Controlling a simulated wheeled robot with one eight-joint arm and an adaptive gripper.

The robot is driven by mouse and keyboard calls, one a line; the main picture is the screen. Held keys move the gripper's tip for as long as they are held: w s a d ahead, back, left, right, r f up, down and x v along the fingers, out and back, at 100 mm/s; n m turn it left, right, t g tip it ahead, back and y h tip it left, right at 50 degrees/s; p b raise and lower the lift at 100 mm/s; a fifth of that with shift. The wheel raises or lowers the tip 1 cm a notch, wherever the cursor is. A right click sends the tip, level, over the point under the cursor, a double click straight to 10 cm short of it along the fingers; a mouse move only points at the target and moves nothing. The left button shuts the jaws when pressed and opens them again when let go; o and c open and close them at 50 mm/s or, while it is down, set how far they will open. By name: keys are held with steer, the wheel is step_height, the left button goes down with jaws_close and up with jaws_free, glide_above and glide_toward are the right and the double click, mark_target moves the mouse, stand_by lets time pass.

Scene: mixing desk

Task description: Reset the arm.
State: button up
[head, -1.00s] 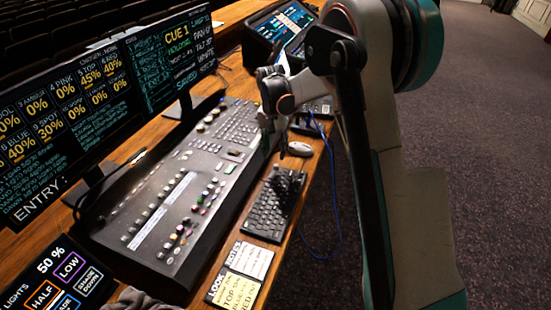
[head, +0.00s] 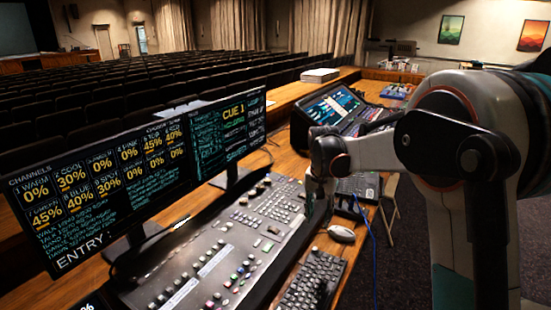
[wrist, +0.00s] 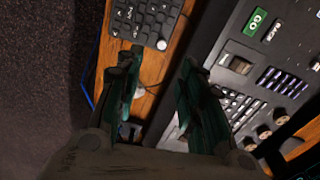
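My gripper (head: 320,205) hangs over the right side of the lighting console (head: 225,245), left of the white mouse (head: 341,233); the arm partly hides the desk behind it. In the wrist view my gripper (wrist: 160,62) has its two dark green fingers apart, with nothing between them but bare wood and the console's edge below. The black keyboard (wrist: 146,20) shows beyond the left finger, and the console (wrist: 262,75) with a green GO key lies to the right.
Two monitors (head: 95,180) stand along the console's far side. A smaller console with a screen (head: 335,108) stands behind my gripper. A keyboard (head: 313,283) lies in front of the mouse. A blue cable (head: 366,218) hangs by the desk edge. Seat rows (head: 130,105) fill the back.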

steer(key=s+r+n+t, duration=0.2)
steer(key=s+r, duration=0.3)
steer(key=s, duration=0.3)
steer(key=s+r+n+t, duration=0.1)
steer(key=s+r, duration=0.5)
steer(key=s, duration=0.3)
steer(key=s+f+n+t, duration=0.3)
steer(key=s+t, duration=0.1)
steer(key=s, duration=1.1)
steer(key=shift+d, duration=0.2)
